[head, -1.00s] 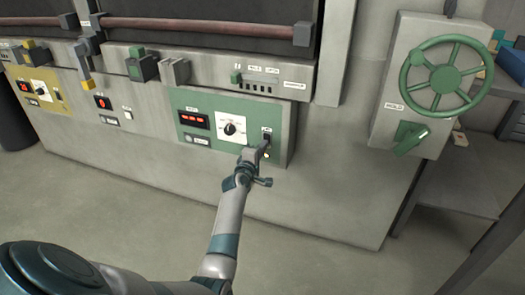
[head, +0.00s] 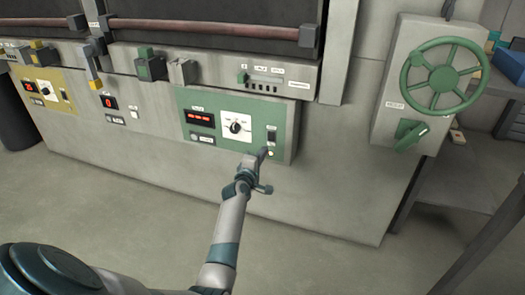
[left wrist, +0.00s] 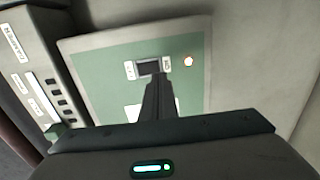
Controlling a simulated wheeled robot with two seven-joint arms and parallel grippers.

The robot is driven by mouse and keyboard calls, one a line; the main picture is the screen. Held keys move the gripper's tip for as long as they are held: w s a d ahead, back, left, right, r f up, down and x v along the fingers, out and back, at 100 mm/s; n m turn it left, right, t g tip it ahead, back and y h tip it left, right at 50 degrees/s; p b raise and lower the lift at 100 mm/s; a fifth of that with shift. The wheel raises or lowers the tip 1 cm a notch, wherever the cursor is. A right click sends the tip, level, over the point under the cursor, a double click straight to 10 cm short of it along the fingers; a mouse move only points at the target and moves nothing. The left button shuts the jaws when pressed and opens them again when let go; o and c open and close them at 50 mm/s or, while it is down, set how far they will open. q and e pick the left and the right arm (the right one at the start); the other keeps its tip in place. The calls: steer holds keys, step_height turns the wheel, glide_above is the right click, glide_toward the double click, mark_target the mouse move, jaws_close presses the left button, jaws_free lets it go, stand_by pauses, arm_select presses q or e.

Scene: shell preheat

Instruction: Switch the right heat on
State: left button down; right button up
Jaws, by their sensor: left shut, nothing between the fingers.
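The green panel (head: 183,128) is on the right part of the machine front. It carries a red digital display (head: 201,115), a dial on a white plate (head: 236,127) and a dark rocker switch (head: 271,135) at its right. A small round lamp (head: 271,153) sits below the switch. My right gripper is out of view.
A yellow panel (head: 57,101) and a plain grey section with a small red display (head: 110,102) lie to the left. Levers stick out along the ledge above. A green handwheel (head: 442,77) and green handle (head: 411,135) are at the right. The floor in front is clear.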

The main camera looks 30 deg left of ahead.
arm_select(q)
steer(key=s+d+f, duration=0.1)
steer(key=s+d, duration=0.1)
steer(key=s, duration=0.6)
steer(key=shift+s+f+p, duration=0.2)
steer(key=shift+p, duration=0.15)
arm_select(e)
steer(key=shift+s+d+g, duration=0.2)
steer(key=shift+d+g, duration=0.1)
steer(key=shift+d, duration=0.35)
arm_select(q)
steer(key=shift+d, duration=0.1)
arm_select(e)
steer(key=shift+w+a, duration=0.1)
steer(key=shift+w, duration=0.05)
